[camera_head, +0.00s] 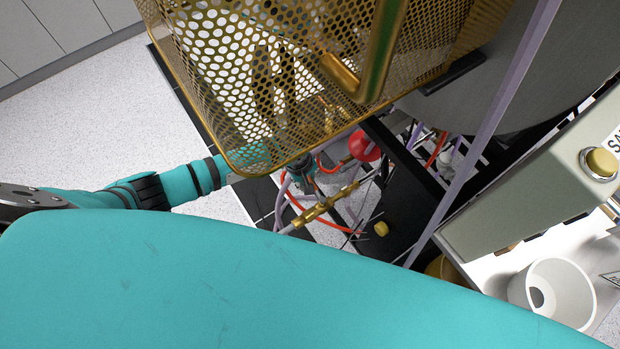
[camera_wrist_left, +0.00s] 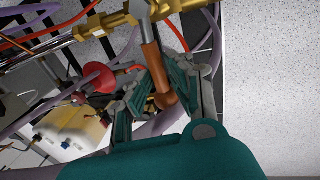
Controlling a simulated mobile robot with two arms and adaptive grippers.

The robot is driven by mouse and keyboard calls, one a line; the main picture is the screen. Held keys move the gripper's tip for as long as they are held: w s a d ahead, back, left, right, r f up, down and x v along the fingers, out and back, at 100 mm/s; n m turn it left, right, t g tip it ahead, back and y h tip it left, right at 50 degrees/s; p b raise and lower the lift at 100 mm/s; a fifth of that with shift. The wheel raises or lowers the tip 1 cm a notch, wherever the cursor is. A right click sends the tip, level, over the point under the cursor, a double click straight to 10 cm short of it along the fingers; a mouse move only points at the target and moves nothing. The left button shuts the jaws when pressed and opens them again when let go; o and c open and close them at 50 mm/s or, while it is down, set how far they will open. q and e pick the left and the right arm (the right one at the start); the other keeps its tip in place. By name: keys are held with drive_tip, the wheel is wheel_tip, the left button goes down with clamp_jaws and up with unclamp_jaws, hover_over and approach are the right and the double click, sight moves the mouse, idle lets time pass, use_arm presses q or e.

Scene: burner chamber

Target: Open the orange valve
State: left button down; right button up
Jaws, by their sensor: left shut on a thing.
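The orange valve handle (camera_wrist_left: 154,72) is a copper-orange bar below a brass pipe fitting (camera_wrist_left: 110,17) in the left wrist view. My left gripper (camera_wrist_left: 170,72) has its fingers on either side of the handle's lower end and is shut on it. In the head view my left arm reaches in from the left under the perforated brass cage, and the left gripper (camera_head: 302,168) is partly hidden among hoses. The handle is hard to make out there. My right gripper is not in view.
A perforated brass cage (camera_head: 215,60) hangs over the left arm. A red round knob (camera_head: 363,146), a brass pipe (camera_head: 325,205) and several hoses crowd the gripper. A grey box with a yellow button (camera_head: 601,162) stands at right. Open floor (camera_head: 95,125) lies at left.

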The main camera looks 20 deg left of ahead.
use_arm(q)
drive_tip(key=s+n+p, duration=0.1)
drive_tip(key=p, duration=0.1)
drive_tip(key=s+a+n+p, duration=0.1)
drive_tip(key=shift+s+p, duration=0.3)
drive_tip(key=shift+p, duration=0.05)
